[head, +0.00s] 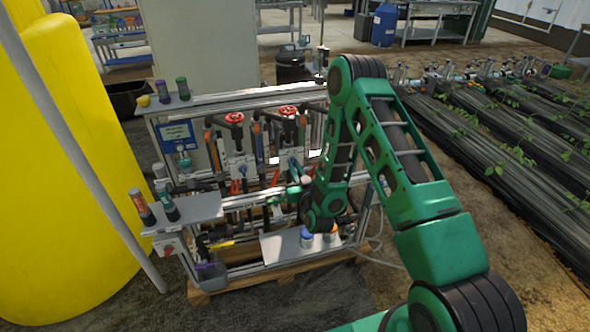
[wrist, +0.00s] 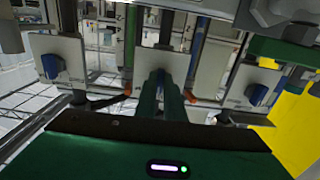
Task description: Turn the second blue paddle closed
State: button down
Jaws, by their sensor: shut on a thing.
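Blue paddles on white plates line the skid's pipes. In the wrist view, the middle blue paddle (wrist: 161,77) sits between the two green fingers of my gripper (wrist: 161,90), which is shut on it. Most of that paddle is hidden by the fingers, so its exact angle is hard to tell. Another blue paddle (wrist: 52,66) is to the left and one (wrist: 257,95) to the right, both untouched. In the head view, my gripper (head: 296,183) is at the paddle on the right-hand visible plate; a blue paddle (head: 243,169) shows on the plate to its left.
Red handwheels (head: 234,118) stand above the plates. A metal shelf (head: 190,212) with bottles juts out at front left. A yellow tank (head: 60,160) stands left of the skid. A small tray (head: 285,247) with jars lies below my wrist. Pipes crowd the paddles.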

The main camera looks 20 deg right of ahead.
jog(key=shift+a+r, duration=0.1)
jog(key=shift+a, duration=0.05)
jog(key=c, duration=1.8)
grip_release()
jog(key=shift+c, duration=0.2)
jog(key=s, duration=1)
jog(key=shift+s, duration=0.3)
